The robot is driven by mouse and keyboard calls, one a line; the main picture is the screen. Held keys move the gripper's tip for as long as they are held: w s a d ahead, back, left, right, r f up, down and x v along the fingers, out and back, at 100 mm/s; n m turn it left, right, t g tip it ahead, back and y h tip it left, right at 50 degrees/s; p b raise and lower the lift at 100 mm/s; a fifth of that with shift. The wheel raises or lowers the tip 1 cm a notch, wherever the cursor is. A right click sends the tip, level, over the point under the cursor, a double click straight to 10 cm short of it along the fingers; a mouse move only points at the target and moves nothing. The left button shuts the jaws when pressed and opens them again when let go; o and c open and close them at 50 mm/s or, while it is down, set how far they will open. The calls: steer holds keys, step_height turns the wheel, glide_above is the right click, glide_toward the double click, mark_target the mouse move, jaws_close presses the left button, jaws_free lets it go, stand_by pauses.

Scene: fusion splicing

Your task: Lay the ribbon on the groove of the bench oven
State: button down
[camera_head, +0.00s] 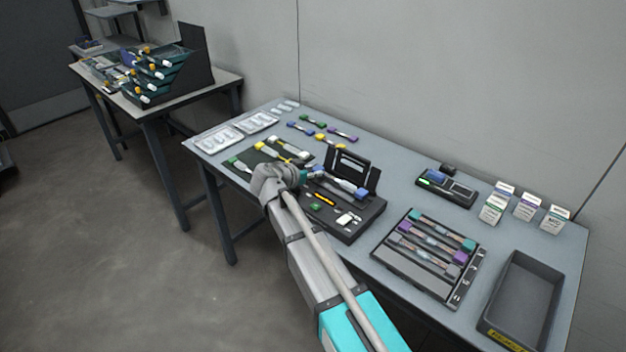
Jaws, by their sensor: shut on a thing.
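A black case with a raised lid (342,225) stands at the front middle of the bench; it looks like the bench oven, though its groove cannot be made out. A ribbon with blue ends and a pale middle (345,185) is at the case, below the raised lid. My gripper (309,176) is at the ribbon's left part and appears shut on it. My wrist hides most of the fingers. I cannot tell whether the ribbon touches the case or hangs just above it.
A dark mat (243,158) with ribbons lies left of the case. A rack (408,272) holding several ribbons is to the right, then an empty grey bin (524,297). A small device with a screen (447,188) and several labelled boxes (526,207) stand at the back.

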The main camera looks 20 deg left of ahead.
steer(key=shift+f, duration=0.55)
steer(key=shift+f+b, duration=0.25)
steer(key=shift+b, duration=0.25)
